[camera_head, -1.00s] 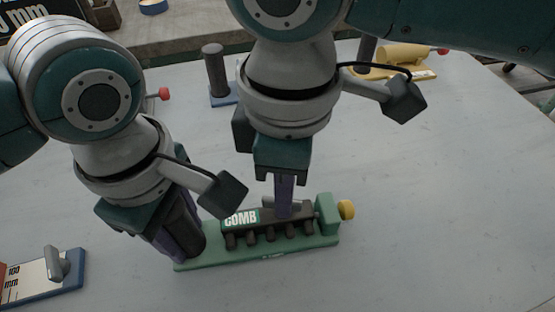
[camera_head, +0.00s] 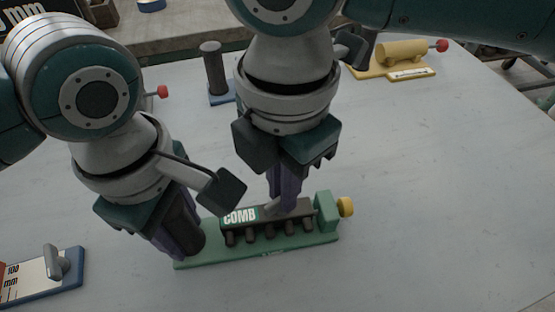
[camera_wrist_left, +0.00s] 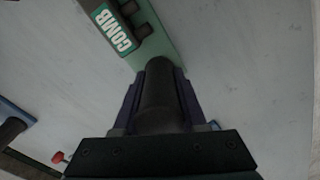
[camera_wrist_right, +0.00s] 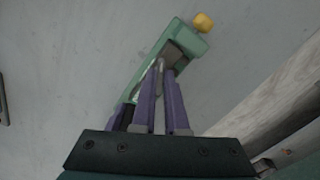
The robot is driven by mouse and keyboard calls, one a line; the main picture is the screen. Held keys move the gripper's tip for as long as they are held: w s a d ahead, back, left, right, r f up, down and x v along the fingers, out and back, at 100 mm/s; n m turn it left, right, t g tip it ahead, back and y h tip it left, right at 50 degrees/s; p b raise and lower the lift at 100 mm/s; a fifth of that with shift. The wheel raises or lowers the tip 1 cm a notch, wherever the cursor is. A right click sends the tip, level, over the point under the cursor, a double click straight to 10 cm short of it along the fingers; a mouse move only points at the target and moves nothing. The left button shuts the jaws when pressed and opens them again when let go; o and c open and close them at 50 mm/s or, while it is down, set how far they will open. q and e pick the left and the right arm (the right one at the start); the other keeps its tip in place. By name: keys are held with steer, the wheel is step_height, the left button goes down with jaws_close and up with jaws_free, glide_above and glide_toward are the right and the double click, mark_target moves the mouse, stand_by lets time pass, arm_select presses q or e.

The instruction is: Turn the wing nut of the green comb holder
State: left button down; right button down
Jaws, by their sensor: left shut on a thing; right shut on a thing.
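The green comb holder (camera_head: 265,250) lies on the table with a dark toothed comb block and a COMB label (camera_head: 240,216). A yellow knob (camera_head: 346,207) is at its right end. My left gripper (camera_head: 185,245) is shut on the dark upright post at the holder's left end; the post (camera_wrist_left: 158,95) shows between the fingers in the left wrist view. My right gripper (camera_head: 284,205) points down at the top of the comb block, shut on the grey wing nut (camera_wrist_right: 158,68). The fingers hide most of the nut.
A blue holder labelled mm (camera_head: 40,278) lies at the front left. A blue-based post (camera_head: 213,70) and a yellow holder (camera_head: 405,62) stand behind. The table right of the green holder is clear.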

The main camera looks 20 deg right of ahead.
steer(key=shift+a+n, duration=0.1)
steer(key=shift+n, duration=0.5)
steer(key=c, duration=0.9)
jaws_free()
steer(key=shift+c, duration=0.2)
steer(key=shift+r, duration=0.15)
step_height(320, 180, up, 12)
arm_select(q)
steer(key=shift+c, duration=1.9)
jaws_free()
